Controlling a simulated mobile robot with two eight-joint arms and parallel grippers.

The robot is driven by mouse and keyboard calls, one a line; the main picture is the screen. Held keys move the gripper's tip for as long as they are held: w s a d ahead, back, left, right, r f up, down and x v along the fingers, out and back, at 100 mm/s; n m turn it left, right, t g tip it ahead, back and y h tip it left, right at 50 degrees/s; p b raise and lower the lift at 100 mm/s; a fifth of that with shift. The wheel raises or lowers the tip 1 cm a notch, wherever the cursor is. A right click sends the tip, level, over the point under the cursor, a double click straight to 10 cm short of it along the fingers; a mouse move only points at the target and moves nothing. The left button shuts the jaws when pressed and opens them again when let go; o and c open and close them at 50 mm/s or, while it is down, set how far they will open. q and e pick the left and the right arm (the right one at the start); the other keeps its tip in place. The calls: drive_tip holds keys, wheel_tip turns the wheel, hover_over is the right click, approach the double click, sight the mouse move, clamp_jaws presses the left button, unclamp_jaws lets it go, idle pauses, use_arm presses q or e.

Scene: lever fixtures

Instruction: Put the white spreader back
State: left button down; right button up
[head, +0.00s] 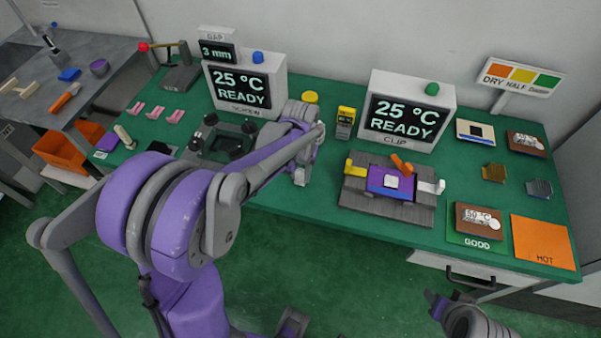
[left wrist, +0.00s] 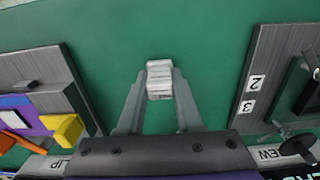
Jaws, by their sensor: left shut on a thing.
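My left gripper (left wrist: 159,95) is shut on a small white ridged block, which I take to be the white spreader (left wrist: 159,78). In the left wrist view it sits between the two fingertips, over bare green mat.
The clip fixture (head: 412,212) with a purple plate stands right of my left gripper; the dark screw fixture (head: 218,140) stands left. Two display boxes, one marked CLIP (head: 408,111) and one marked SCREW (head: 244,85), stand behind. A cream tube-like piece (head: 124,137) is at the left edge.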

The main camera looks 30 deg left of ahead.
sight(300, 171)
use_arm(q)
drive_tip(key=shift+f, duration=0.2)
drive_tip(key=c, duration=0.6)
unclamp_jaws()
drive_tip(key=shift+r, duration=0.1)
drive_tip(key=shift+r, duration=0.2)
wheel_tip(300, 171, up, 12)
drive_tip(key=p, duration=0.1)
drive_tip(key=s+d+f+m+t, duration=0.1)
drive_tip(key=s+d, duration=0.1)
drive_tip(key=s, duration=0.3)
drive_tip(key=s+d+f+t, duration=0.2)
drive_tip(key=s, duration=0.3)
drive_tip(key=s+d+f+m+t, duration=0.1)
drive_tip(key=s+d+f+t, duration=0.1)
drive_tip(key=s, duration=0.4)
drive_tip(key=shift+d+f+m, duration=0.1)
drive_tip(key=shift+d+m, duration=0.2)
drive_tip(key=shift+d, duration=0.15)
